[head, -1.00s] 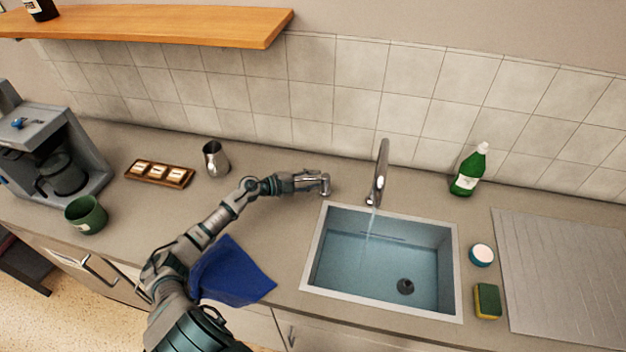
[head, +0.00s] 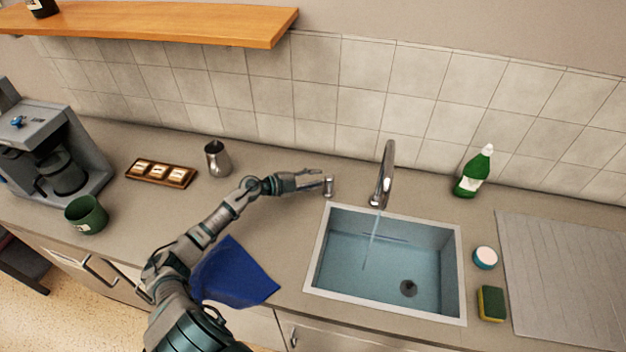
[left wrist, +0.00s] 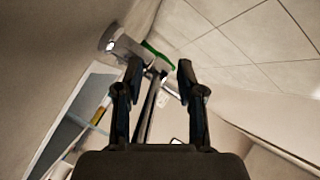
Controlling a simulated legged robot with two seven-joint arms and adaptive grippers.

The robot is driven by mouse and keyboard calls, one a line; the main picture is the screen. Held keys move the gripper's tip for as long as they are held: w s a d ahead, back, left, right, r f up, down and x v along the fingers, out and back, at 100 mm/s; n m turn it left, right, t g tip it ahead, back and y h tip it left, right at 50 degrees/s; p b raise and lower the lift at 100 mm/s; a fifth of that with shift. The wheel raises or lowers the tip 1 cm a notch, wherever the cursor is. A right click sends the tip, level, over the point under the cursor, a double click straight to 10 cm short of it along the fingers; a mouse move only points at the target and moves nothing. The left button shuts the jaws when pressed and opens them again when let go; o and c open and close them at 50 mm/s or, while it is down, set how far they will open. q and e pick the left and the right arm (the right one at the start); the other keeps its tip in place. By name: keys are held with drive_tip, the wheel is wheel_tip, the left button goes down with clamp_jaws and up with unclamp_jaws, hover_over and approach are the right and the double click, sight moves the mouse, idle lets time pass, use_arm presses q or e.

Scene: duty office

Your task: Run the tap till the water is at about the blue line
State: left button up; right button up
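The tap spout (head: 385,178) arches over the sink (head: 312,262), and a thin stream of water (head: 371,245) falls from it. Bluish water (head: 350,275) shows in the basin, with the dark drain seen through it. A thin blue line (head: 384,238) shows on the back inner wall; the water's edge against it is hard to make out. My right gripper is out of view.
A green bottle (head: 471,176) stands behind the sink's right side. A round tub (head: 485,258) and a sponge (head: 491,303) sit right of the sink. A blue cloth (head: 235,273) lies below my left arm. A metal jug (head: 217,159) stands further left.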

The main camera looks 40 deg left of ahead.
use_arm(q)
drive_tip(key=shift+a+f, duration=0.1)
drive_tip(key=shift+a, duration=0.15)
drive_tip(key=shift+s+a+f, duration=0.1)
drive_tip(key=shift+s+a, duration=0.05)
drive_tip(key=shift+a, duration=0.05)
drive_tip(key=v, duration=1.1)
drive_tip(key=shift+s+a, duration=0.15)
drive_tip(key=shift+s, duration=0.05)
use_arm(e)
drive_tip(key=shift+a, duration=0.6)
